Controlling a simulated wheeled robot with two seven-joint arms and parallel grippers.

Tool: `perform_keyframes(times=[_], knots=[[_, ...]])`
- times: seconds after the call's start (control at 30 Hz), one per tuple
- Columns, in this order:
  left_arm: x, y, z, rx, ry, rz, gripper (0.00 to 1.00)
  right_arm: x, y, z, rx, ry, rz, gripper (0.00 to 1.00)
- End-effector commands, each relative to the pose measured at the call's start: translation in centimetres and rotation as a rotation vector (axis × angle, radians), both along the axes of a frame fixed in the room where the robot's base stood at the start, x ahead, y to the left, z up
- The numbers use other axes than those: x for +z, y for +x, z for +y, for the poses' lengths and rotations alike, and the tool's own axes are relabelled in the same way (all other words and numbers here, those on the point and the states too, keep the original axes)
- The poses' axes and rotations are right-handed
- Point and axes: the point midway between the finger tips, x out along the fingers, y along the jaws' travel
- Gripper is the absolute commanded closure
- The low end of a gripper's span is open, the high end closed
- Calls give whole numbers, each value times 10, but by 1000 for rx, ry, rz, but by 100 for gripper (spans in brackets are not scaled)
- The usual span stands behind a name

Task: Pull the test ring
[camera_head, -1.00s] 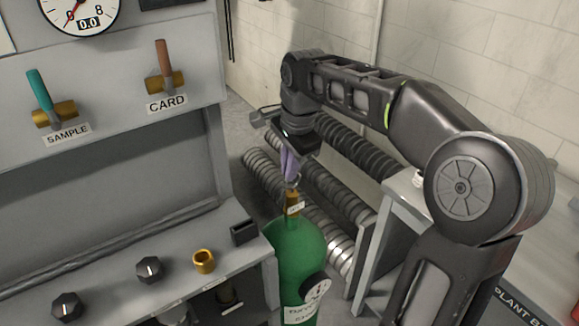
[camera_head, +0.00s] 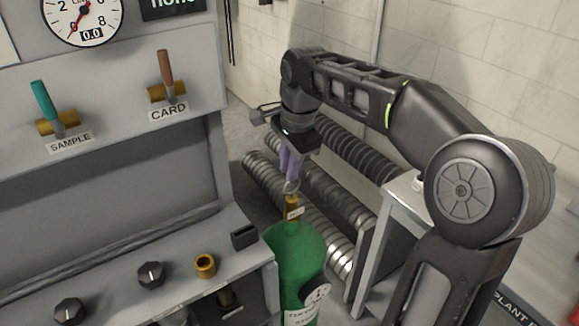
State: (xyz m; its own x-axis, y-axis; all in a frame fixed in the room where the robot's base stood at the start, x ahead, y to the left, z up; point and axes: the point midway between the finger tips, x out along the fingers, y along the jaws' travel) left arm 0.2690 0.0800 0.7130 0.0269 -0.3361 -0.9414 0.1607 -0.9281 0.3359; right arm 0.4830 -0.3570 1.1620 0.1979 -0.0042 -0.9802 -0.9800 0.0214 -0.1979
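The test ring (camera_head: 292,187) is a small metal ring on top of the brass valve (camera_head: 293,209) of the green cylinder (camera_head: 295,255), right of the grey panel. My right gripper (camera_head: 290,177) reaches down from above with its purple fingers at the ring. The fingers are close together and the ring's lower part shows just under their tips. Whether they are closed on the ring is too small to tell. My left gripper is not in view.
The grey panel has a SAMPLE lever (camera_head: 44,103), a CARD lever (camera_head: 166,68), a gauge (camera_head: 83,18) and knobs on its ledge. Ribbed hoses (camera_head: 330,185) lie behind the cylinder. A grey stand (camera_head: 385,240) is to the right.

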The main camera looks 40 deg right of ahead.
Motion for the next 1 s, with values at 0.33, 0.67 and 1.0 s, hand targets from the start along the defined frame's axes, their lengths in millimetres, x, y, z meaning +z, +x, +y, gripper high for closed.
perform_keyframes(times=[0.33,0.67,1.0], knots=[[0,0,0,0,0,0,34,-1,0,0,0,0,2,71],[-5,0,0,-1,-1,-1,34,24,-5,0,0,0,-2,71],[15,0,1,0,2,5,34,76,-15,0,0,0,1,71]])
